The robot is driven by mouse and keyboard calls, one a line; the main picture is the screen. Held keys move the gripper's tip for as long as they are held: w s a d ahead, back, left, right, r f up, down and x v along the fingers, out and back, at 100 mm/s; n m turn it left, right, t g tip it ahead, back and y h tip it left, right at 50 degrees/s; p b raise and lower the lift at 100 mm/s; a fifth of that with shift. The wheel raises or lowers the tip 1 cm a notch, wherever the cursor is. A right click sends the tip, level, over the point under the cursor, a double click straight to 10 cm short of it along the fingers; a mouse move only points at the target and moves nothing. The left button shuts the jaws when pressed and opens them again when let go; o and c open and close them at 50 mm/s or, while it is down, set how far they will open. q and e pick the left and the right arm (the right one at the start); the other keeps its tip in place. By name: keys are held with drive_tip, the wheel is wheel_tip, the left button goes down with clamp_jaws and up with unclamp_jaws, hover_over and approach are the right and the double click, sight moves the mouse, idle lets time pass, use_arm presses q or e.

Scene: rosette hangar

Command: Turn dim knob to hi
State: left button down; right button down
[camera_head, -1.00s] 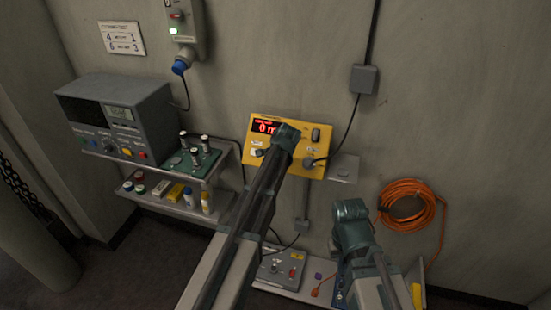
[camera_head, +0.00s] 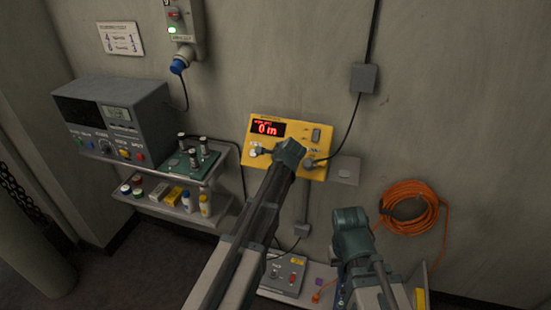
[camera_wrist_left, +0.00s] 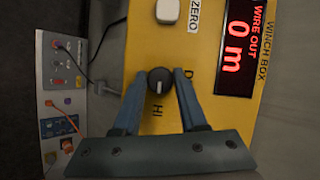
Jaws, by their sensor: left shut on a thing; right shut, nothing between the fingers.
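The yellow winch box (camera_head: 310,172) is fixed to the wall, with a red display reading 0 m. Its round black dim knob shows in the left wrist view (camera_wrist_left: 160,79), with a white line pointing down the picture towards the HI label (camera_wrist_left: 157,111). My left gripper (camera_wrist_left: 159,82) is shut on the knob, one finger on each side. The label beginning with D is partly hidden by a finger.
A shelf (camera_head: 222,208) with a grey instrument (camera_head: 130,118) and small bottles stands left. An orange cable coil (camera_head: 410,208) hangs right. A low shelf with a grey control box (camera_head: 284,274) is below. A small wall plate (camera_head: 345,170) is beside the winch box.

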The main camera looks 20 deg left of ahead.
use_arm(q)
drive_tip(key=shift+s+f, duration=0.1)
drive_tip(key=shift+c, duration=2.2)
unclamp_jaws()
drive_tip(key=p+v, duration=0.9)
drive_tip(key=v, duration=0.5)
drive_tip(key=shift+f, duration=0.1)
drive_tip(key=s+d+f+n+g+h+b, duration=0.1)
drive_tip(key=s+d+f+n+g+b, duration=0.1)
drive_tip(key=s+f, duration=0.3)
drive_tip(key=s+d+f+n+g+h+b, duration=0.1)
drive_tip(key=s+d+f+n+g+b, duration=0.2)
drive_tip(key=s, duration=0.9)
drive_tip(key=s+d+f+n+g+h+b, duration=0.1)
drive_tip(key=s+d+f+n+g+b, duration=0.2)
drive_tip(key=s+d+f+n, duration=0.2)
drive_tip(key=s+d+f, duration=0.1)
drive_tip(key=s+f, duration=0.2)
drive_tip(key=s, duration=0.1)
drive_tip(key=shift+s+h+b, duration=0.3)
drive_tip(key=shift+s+h, duration=0.05)
drive_tip(key=shift+h, duration=0.05)
